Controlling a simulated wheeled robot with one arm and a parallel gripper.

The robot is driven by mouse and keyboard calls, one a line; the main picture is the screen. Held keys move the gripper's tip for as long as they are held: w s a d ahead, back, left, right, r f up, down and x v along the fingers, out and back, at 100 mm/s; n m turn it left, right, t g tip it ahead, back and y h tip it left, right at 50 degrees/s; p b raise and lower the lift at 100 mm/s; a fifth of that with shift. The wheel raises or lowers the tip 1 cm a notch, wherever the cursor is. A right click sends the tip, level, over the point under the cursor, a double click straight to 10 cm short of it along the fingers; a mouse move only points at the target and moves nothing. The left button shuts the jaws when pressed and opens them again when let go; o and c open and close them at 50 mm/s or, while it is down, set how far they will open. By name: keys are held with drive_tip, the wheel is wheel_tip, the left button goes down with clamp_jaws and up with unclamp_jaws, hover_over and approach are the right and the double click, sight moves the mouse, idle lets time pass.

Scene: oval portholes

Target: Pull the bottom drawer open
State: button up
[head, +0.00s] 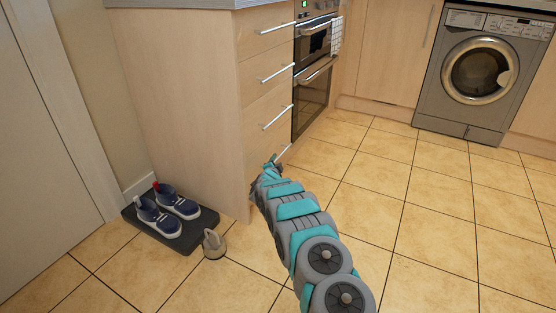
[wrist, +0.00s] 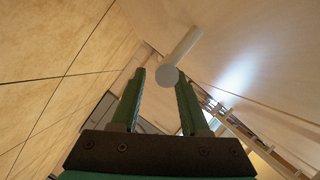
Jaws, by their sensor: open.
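The bottom drawer (head: 254,153) is the lowest pale wood front of the cabinet in the head view. It looks shut, and my arm hides part of it. Its silver bar handle (head: 285,153) shows just beyond my gripper (head: 272,161). In the wrist view, the handle (wrist: 182,53) is seen nearly end-on, with its round end between or just ahead of the fingertips of my gripper (wrist: 161,74). The jaws are open around that line. I cannot tell whether a finger touches the handle.
Three more drawer handles (head: 277,73) rise above on the same cabinet, beside a built-in oven (head: 312,90). A dark mat (head: 196,235) with blue shoes (head: 158,219) and a grey doorstop-like object (head: 214,244) lie left of my arm. Tiled floor (head: 400,210) to the right is clear.

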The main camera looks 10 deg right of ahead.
sight(278, 158)
drive_tip(key=shift+x, duration=1.15)
drive_tip(key=shift+w+d+f, duration=0.15)
drive_tip(key=shift+w+f, duration=0.2)
drive_tip(key=shift+w+d+r, duration=0.1)
drive_tip(key=shift+w, duration=0.3)
clamp_jaws()
idle(0.4)
